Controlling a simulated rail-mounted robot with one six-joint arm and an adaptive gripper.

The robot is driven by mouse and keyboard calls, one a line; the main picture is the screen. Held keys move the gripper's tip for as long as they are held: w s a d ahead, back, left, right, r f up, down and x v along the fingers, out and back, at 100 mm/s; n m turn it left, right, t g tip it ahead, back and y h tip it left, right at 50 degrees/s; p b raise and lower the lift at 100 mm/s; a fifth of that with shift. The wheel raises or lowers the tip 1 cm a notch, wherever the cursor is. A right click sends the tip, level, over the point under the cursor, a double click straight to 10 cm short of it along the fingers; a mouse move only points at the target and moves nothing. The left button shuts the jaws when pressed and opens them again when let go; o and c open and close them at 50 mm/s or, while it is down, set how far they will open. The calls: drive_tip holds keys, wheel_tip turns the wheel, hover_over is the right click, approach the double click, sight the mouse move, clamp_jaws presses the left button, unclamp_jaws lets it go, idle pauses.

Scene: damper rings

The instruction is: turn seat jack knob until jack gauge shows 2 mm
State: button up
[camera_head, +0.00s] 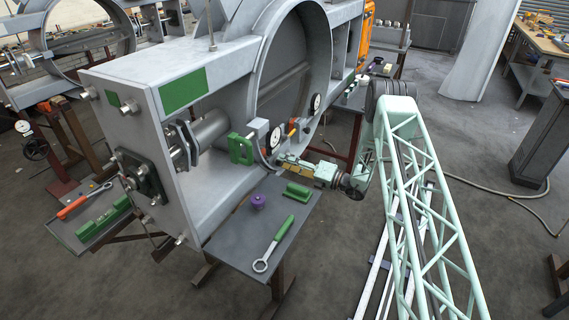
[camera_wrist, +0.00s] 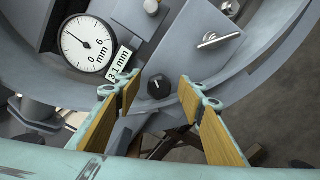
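In the wrist view a black knob (camera_wrist: 159,87) with a pale pointer mark sits on a grey plate. My gripper (camera_wrist: 159,96) is open, with one tan-padded finger on each side of the knob in the picture. The fingers appear apart from the knob. A round white gauge (camera_wrist: 87,43) marked in mm is at the upper left, its dark needle pointing up-left. In the head view my gripper (camera_head: 283,159) is beside the machine's lower ring, near a white dial (camera_head: 274,138). The knob cannot be made out there.
A metal lever (camera_wrist: 218,39) and another small fitting (camera_wrist: 151,6) are above the knob. A grey shelf (camera_head: 225,243) below my gripper holds a green-handled wrench (camera_head: 274,243), a purple knob (camera_head: 258,201) and a green block (camera_head: 298,192). A second dial (camera_head: 315,104) is farther right.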

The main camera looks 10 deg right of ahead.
drive_tip(key=shift+s+d, duration=0.4)
drive_tip(key=shift+d, duration=0.05)
idle(0.5)
drive_tip(key=shift+v, duration=2.95)
drive_tip(key=shift+c, duration=0.5)
drive_tip(key=shift+f, duration=0.1)
drive_tip(key=shift+c, duration=0.2)
drive_tip(key=shift+s+d+f+n+b, duration=0.1)
drive_tip(key=shift+s+n+b, duration=0.15)
drive_tip(key=shift+n+b, duration=1.65)
drive_tip(key=shift+s+d+r+n+b, duration=0.15)
drive_tip(key=shift+s+n+b, duration=0.15)
drive_tip(key=shift+n+b, duration=1.55)
drive_tip(key=shift+s+d+f+n+b, duration=0.15)
drive_tip(key=shift+s+n+b, duration=0.1)
drive_tip(key=shift+n+b, duration=1.6)
drive_tip(key=shift+w+a+n+p, duration=0.1)
drive_tip(key=shift+a+n+p, duration=0.1)
drive_tip(key=shift+n+p, duration=0.2)
drive_tip(key=shift+x, duration=3.3)
